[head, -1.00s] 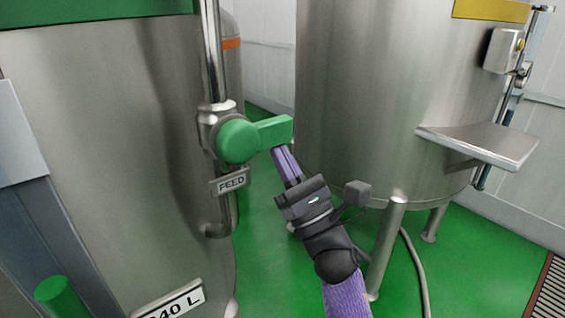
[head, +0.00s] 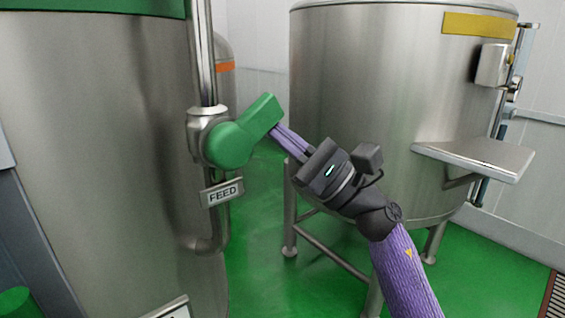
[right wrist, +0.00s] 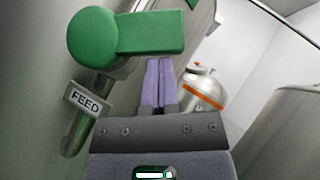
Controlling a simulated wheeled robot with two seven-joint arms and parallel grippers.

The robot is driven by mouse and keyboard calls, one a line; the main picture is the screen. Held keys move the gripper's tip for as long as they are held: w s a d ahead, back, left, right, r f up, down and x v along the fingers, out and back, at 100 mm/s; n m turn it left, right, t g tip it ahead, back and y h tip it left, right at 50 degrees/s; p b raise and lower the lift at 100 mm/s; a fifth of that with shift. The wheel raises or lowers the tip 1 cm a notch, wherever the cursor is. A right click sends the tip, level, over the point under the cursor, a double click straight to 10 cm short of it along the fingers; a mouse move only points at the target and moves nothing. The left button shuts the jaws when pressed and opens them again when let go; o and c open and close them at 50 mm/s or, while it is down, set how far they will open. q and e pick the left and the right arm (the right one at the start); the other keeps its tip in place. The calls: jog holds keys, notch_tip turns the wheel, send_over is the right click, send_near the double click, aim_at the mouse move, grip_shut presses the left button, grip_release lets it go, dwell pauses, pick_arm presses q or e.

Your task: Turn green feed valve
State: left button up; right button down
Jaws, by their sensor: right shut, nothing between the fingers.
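The green feed valve (head: 243,133) sits on a vertical steel pipe at the left tank, above a FEED plate (head: 222,192). Its lever points up and to the right from the round hub. My right gripper (head: 277,132) is shut with nothing between its fingers, its tips at the underside of the lever near its outer end. In the right wrist view the closed purple fingers (right wrist: 158,82) reach up to the lower edge of the green lever (right wrist: 150,33). Whether they touch cannot be told for certain. My left gripper is not in view.
The steel tank on the left (head: 100,150) stands close behind the valve. A second tank (head: 370,110) on legs stands behind my right arm, with a steel shelf (head: 475,158) at its right. Green floor shows between the tanks.

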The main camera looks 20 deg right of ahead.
aim_at(272, 98)
jog(key=n+g, duration=0.1)
jog(key=r+n+g+b, duration=0.1)
jog(key=n, duration=0.1)
jog(key=n+g, duration=0.1)
jog(key=shift+r, duration=0.35)
jog(key=r+n+g, duration=0.2)
jog(key=n, duration=0.1)
jog(key=shift+s+a+n+g+b, duration=0.15)
jog(key=shift+a+n+g+b, duration=0.15)
jog(key=shift+g, duration=0.1)
jog(key=shift+s+a+r+n+g+h, duration=0.1)
jog(key=shift+a+r+n+g+h, duration=0.25)
jog(key=shift+r+n, duration=0.35)
jog(key=shift+s+a+r+n+g+h+p, duration=0.1)
jog(key=shift+a+r+n+g+h+p, duration=0.15)
jog(key=shift+n+g+h+p, duration=0.3)
jog(key=shift+a+r+n, duration=0.1)
jog(key=shift+a+n, duration=0.05)
jog(key=shift+n, duration=0.2)
jog(key=shift+s+a+r+n+g+h+p, duration=0.2)
jog(key=shift+a+n+g+h+p, duration=0.15)
jog(key=shift+n+h+p, duration=0.2)
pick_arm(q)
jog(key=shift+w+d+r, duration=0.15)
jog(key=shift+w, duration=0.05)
pick_arm(e)
jog(key=shift+a, duration=0.1)
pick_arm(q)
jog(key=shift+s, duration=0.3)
